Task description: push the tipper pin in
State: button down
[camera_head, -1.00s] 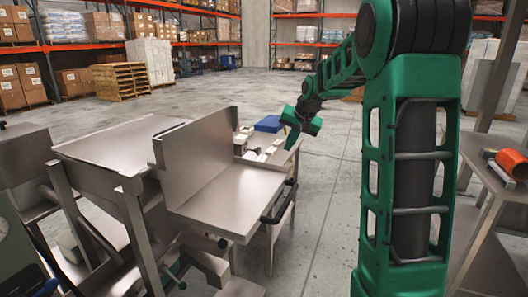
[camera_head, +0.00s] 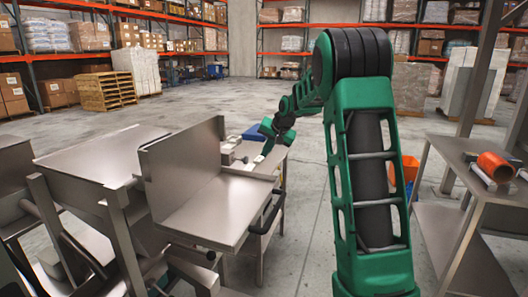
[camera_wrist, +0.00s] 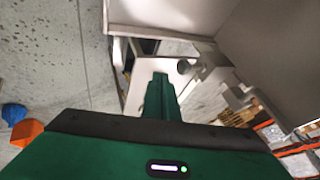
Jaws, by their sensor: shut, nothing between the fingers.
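The steel tipper tray (camera_head: 215,207), with its upright back plate (camera_head: 182,168), stands left of centre in the head view. A small dark knob (camera_head: 210,256) shows under its front edge; I cannot tell for sure whether it is the tipper pin. My gripper (camera_head: 263,156) is beyond the tray's far right side, above the side table, pointing down. In the wrist view its green fingers (camera_wrist: 160,92) are together with nothing between them. A large pale steel panel (camera_wrist: 275,45), apparently the tipper, fills the upper right there. No contact with it shows.
A black bar handle (camera_head: 265,212) runs along the tray's right side. The side table (camera_head: 268,178) bears a blue box (camera_head: 252,133) and small items.

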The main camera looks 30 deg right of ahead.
aim_at(245, 157)
jog(key=w+a+f, duration=0.2)
jog(key=w+f, duration=0.3)
jog(key=w, duration=0.2)
jog(key=shift+a, duration=0.25)
jog(key=shift+w+a+f, duration=0.1)
jog(key=shift+w+a, duration=0.75)
jog(key=shift+w, duration=0.25)
jog(key=shift+w+a, duration=0.1)
jog(key=shift+a, duration=0.05)
